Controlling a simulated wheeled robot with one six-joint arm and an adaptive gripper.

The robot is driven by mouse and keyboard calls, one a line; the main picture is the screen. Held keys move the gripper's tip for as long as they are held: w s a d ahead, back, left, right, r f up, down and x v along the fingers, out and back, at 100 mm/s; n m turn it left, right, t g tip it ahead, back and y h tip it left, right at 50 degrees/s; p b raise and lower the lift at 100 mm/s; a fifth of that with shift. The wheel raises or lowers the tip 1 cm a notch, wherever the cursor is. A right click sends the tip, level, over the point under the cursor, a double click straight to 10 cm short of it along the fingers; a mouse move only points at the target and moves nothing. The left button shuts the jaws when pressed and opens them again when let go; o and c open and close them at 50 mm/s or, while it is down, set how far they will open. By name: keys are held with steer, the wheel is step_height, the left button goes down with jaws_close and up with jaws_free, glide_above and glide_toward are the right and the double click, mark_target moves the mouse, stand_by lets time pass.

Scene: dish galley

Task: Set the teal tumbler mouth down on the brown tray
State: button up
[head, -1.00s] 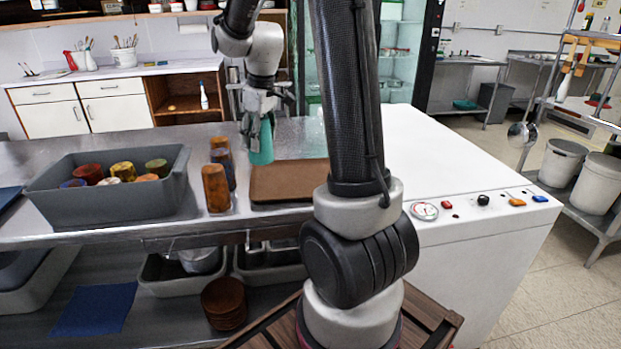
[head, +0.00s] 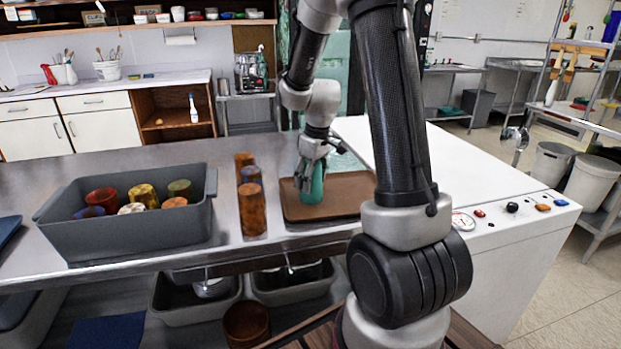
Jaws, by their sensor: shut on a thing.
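The teal tumbler (head: 312,187) is upright in line, its lower end at or just above the left part of the brown tray (head: 350,202). I cannot tell whether it touches the tray, nor which end is the mouth. My gripper (head: 310,172) is shut on the tumbler from above, its fingers along the tumbler's sides. The brown tray lies on the steel counter; its right end is hidden behind my arm.
A grey bin (head: 140,234) with several colored tumblers is farther left. A white machine (head: 490,165) with a gauge and buttons is on the right.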

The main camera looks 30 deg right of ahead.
steer(key=shift+f, duration=0.1)
steer(key=o, duration=1)
steer(key=r, duration=0.4)
steer(key=s+r, duration=0.1)
steer(key=r, duration=0.6)
steer(key=shift+s+d+r, duration=0.25)
steer(key=shift+d+r, duration=0.05)
steer(key=s+a+r+m+t, duration=0.1)
steer(key=s+a+r, duration=0.1)
steer(key=s, duration=0.5)
steer(key=s+a+r+m, duration=0.1)
steer(key=s+r+m, duration=0.1)
steer(key=s, duration=0.6)
steer(key=s+a+r+m+t, duration=0.1)
steer(key=s+a+r, duration=0.1)
steer(key=s, duration=0.5)
steer(key=shift+s+a+r+m+t+h, duration=0.1)
steer(key=shift+s+a+m+t+h, duration=0.2)
steer(key=shift+s+m+h, duration=0.1)
